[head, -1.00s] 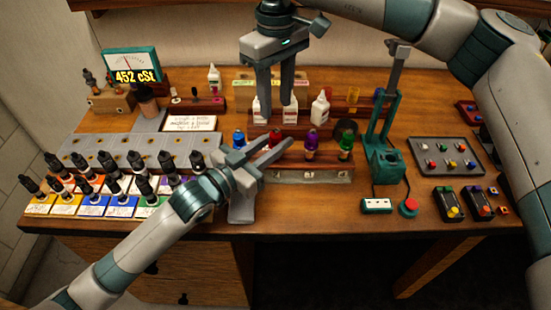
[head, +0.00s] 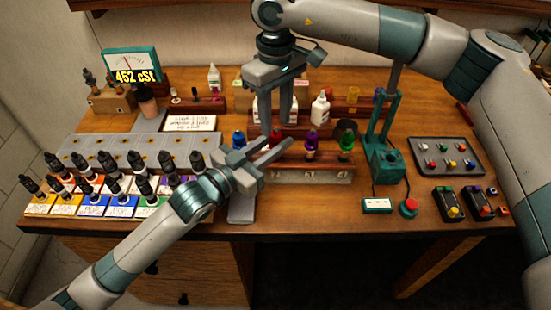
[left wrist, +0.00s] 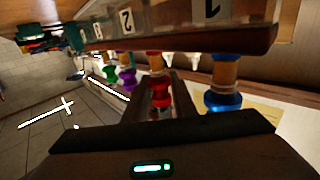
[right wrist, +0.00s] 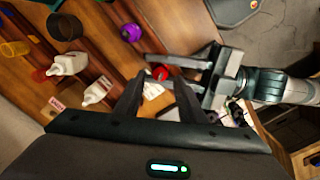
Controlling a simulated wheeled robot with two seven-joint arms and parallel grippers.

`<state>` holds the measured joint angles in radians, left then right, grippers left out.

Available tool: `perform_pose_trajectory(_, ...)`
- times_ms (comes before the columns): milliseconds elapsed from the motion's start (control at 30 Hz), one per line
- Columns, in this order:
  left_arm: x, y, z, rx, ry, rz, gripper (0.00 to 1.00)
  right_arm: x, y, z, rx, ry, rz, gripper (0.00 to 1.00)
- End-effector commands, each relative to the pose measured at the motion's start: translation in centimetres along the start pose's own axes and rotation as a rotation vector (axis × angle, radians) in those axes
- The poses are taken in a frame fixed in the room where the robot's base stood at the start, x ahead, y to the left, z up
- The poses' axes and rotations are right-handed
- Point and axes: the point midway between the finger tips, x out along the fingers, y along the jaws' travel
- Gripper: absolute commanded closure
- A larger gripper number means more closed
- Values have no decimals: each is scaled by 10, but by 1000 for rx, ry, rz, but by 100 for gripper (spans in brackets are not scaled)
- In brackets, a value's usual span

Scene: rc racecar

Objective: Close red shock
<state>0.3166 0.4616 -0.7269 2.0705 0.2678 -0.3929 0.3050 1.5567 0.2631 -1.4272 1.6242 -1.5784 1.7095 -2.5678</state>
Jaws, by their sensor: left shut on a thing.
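The red shock (head: 275,132) stands in the wooden shock rack (head: 335,168), between the blue shock (head: 239,138) and the purple shock (head: 311,142). My left gripper (head: 281,143) is shut on the red shock, which shows between its fingers in the left wrist view (left wrist: 160,92). My right gripper (head: 276,126) points down just above the red shock, its fingers apart. In the right wrist view the red top (right wrist: 160,73) lies just beyond and between the fingertips, and contact is not visible. The fingers partly hide the shock in the head view.
A green shock (head: 346,142) stands at the right of the rack. White bottles (head: 320,108) stand behind it. A green press stand (head: 386,155) is to the right. Several dark-capped bottles (head: 103,158) fill the left.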

Motion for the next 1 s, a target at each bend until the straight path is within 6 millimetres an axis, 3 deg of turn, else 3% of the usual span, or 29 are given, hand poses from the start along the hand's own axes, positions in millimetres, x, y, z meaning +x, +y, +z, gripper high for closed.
perform_pose_trajectory(233,0,0,0,0,0,0,100,24,0,0,1,-1,-1,64)
perform_pose_trajectory(600,0,0,0,0,0,0,100,29,0,0,1,0,0,64)
perform_pose_trajectory(633,0,0,0,0,0,0,100,29,0,0,1,0,0,66)
perform_pose_trajectory(767,0,0,0,0,0,0,100,29,0,0,1,0,0,98)
perform_pose_trajectory(1000,0,0,0,0,0,0,100,29,0,0,8,0,0,100)
